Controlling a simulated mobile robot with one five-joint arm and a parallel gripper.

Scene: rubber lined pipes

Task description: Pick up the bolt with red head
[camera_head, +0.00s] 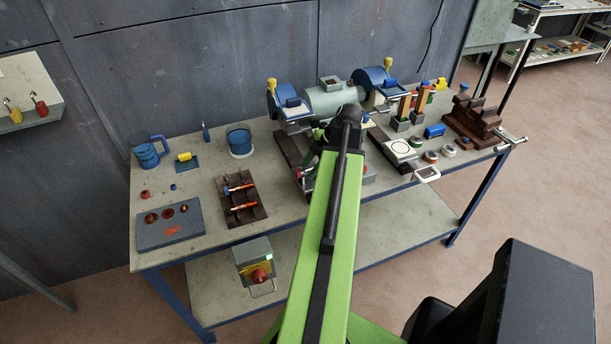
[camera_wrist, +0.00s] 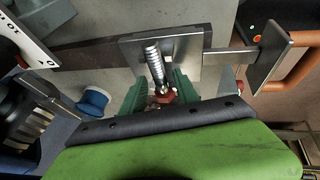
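A bolt with a red head shows in the wrist view, with its threaded silver shaft (camera_wrist: 154,62) over a grey metal plate (camera_wrist: 187,50) and its red head (camera_wrist: 165,97) toward me. My gripper (camera_wrist: 160,78) has two green fingers, one on each side of the bolt. The fingers stand apart, with the head between them. I cannot tell whether either finger touches it. Part of the head is hidden by the dark edge of my own gripper body. In the head view, my arm hides the bolt and most of my gripper.
The workbench (camera_head: 295,205) is crowded. A grinder (camera_head: 328,100) stands behind my arm. A brown vise (camera_head: 472,122) stands right. An orange handle (camera_wrist: 292,72) is close on the right in the wrist view.

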